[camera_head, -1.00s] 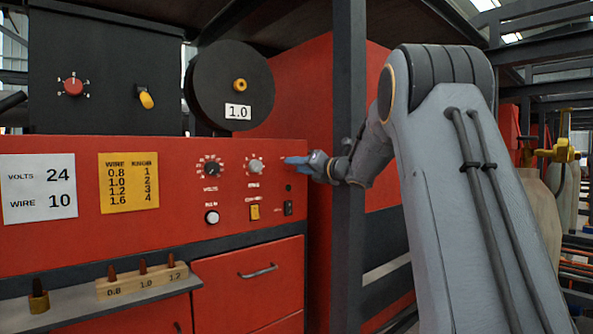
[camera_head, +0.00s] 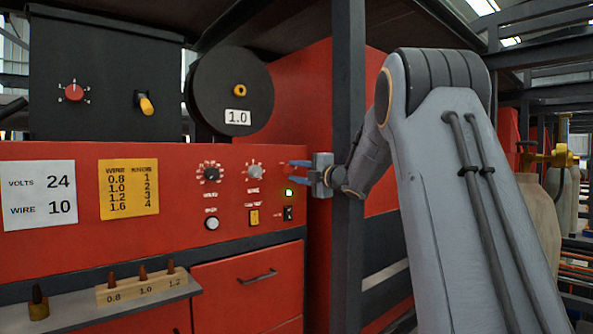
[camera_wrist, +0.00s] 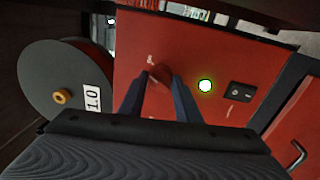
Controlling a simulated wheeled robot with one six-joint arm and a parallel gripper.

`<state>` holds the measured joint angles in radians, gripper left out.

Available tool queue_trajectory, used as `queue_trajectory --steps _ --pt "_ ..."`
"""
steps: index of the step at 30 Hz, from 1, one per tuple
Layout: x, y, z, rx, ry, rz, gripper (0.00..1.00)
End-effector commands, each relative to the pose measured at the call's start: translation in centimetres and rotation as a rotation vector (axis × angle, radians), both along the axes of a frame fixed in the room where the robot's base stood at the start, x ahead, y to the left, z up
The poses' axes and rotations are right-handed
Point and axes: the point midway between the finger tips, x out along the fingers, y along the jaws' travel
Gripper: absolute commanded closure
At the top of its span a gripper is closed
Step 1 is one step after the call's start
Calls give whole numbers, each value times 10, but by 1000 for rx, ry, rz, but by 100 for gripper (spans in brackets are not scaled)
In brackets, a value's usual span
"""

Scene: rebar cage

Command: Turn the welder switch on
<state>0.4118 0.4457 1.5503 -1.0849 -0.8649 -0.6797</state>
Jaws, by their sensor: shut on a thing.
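My gripper (camera_head: 297,172) is at the right end of the red welder panel (camera_head: 110,225), one finger above the other. The wrist view shows its two dark blue fingers shut on a small red-brown knob (camera_wrist: 160,73), which seems to be the welder switch. The fingers hide most of this knob in the head view. A black rocker (camera_head: 288,213) sits under the lamp.
Two dials (camera_head: 211,174) (camera_head: 254,171), a white button (camera_head: 212,223) and a yellow switch (camera_head: 253,217) lie left of the gripper. A dark upright post (camera_head: 348,110) stands close by my wrist. A black wire spool (camera_head: 215,80) is above the panel.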

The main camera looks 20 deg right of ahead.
Motion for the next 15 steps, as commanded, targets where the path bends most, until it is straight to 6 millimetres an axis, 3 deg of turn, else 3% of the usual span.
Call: queue_trajectory --steps 15 --pt "0 0 -2 229 77 0 92"
